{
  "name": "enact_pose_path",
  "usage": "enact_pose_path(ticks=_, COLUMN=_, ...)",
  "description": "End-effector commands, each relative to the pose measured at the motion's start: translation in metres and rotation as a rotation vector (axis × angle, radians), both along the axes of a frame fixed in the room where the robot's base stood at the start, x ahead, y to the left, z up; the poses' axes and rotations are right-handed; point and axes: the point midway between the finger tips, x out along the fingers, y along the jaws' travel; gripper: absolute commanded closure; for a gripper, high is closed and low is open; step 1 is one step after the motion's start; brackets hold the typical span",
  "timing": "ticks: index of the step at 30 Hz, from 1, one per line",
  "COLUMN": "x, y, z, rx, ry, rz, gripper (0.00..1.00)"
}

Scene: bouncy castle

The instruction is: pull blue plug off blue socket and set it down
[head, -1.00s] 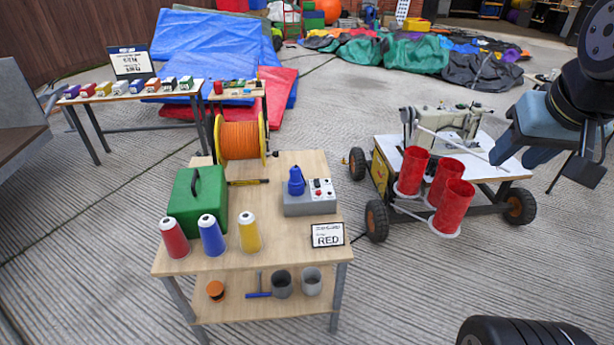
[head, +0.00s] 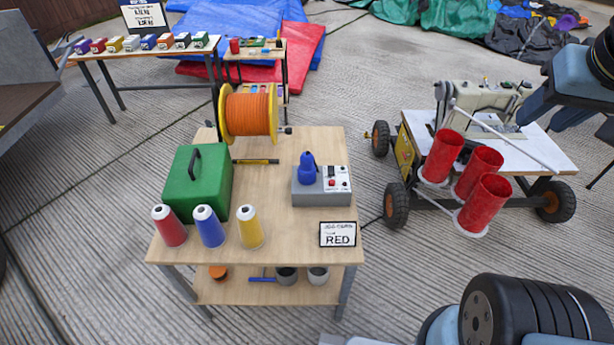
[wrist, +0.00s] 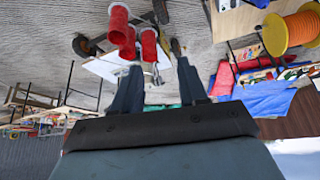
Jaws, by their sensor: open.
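The blue plug (head: 308,161) stands upright on the grey control box (head: 308,196) on the wooden table. The blue socket under it cannot be told clearly from the plug; the two look joined. My gripper shows in the wrist view (wrist: 158,78), with its two dark fingers spread apart and nothing between them. In the head view my arm is at the upper right, well apart from the plug.
The wooden table (head: 285,228) also holds a green case (head: 196,185), several thread cones, an orange cable reel (head: 249,114) and a RED sign (head: 338,234). A wheeled sewing-machine cart with red cylinders (head: 484,203) stands to its right. Concrete floor lies between them.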

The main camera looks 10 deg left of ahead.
Motion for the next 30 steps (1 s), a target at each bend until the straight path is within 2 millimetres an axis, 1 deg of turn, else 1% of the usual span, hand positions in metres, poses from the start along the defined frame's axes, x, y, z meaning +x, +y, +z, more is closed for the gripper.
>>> enact_pose_path(ticks=1, x=0.000, y=0.000, z=0.000, rx=0.000, ry=0.000, rz=0.000, gripper=0.54)
enact_pose_path(ticks=5, x=0.003, y=0.000, z=-0.003, rx=-0.010, ry=0.018, rz=0.013, gripper=0.41)
enact_pose_path(ticks=8, x=0.011, y=0.000, z=-0.011, rx=-0.039, ry=0.061, rz=0.043, gripper=0.32)
enact_pose_path(ticks=10, x=0.018, y=0.002, z=-0.020, rx=-0.072, ry=0.106, rz=0.076, gripper=0.25)
enact_pose_path(ticks=20, x=0.062, y=0.009, z=-0.072, rx=-0.312, ry=0.332, rz=0.272, gripper=0.24)
enact_pose_path(ticks=26, x=0.088, y=0.020, z=-0.104, rx=-0.491, ry=0.439, rz=0.401, gripper=0.24)
enact_pose_path(ticks=30, x=0.105, y=0.032, z=-0.126, rx=-0.629, ry=0.500, rz=0.496, gripper=0.24)
